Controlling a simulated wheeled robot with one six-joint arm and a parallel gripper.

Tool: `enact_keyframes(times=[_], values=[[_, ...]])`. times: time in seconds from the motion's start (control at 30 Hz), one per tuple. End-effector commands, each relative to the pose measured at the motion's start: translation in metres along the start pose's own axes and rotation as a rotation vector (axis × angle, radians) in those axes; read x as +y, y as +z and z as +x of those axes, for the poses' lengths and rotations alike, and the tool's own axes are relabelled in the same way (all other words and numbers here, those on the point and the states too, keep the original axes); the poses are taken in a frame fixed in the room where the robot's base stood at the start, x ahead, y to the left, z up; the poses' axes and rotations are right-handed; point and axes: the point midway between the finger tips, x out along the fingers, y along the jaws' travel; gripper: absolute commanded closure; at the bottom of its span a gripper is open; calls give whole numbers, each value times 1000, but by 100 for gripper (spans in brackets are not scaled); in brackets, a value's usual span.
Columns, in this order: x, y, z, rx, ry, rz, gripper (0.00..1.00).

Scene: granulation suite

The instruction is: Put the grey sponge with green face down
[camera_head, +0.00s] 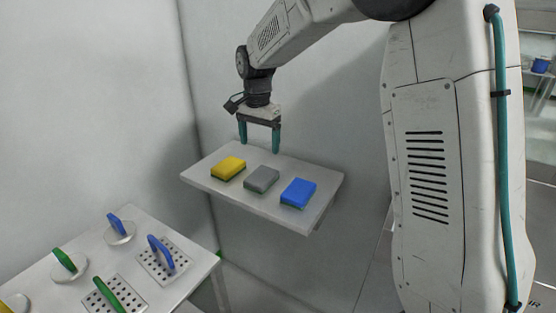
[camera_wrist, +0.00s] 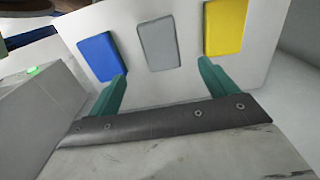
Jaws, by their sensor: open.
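The grey sponge (camera_head: 262,178) lies flat on a white wall shelf (camera_head: 210,184), between a yellow sponge and a blue sponge. A thin green edge shows under it. In the wrist view the grey sponge (camera_wrist: 158,45) shows between and beyond my fingertips. My gripper (camera_head: 259,149) is open and empty, with teal fingers pointing down above the back of the shelf, behind the sponges. In the wrist view my gripper (camera_wrist: 163,69) touches no sponge that I can make out.
The yellow sponge (camera_head: 229,168) lies left of the grey one and the blue sponge (camera_head: 298,193) right of it, with small gaps. A white table (camera_head: 205,262) at lower left holds perforated plates and discs with blue and green handles. Walls stand close behind the shelf.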

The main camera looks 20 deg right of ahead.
Motion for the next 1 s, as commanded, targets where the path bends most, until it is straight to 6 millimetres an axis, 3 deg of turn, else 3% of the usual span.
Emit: enact_keyframes(times=[0.17,0.27,0.37,0.5,0.63,0.8,1.0], values=[[4,2,-5,1,-2,-11,15],[22,11,-20,6,-9,-56,15],[55,29,-43,15,-19,-145,15],[115,63,-70,31,-32,-306,15],[171,96,-83,48,-42,-458,15],[241,140,-81,73,-51,-655,15],[302,179,-61,98,-53,-845,15]])
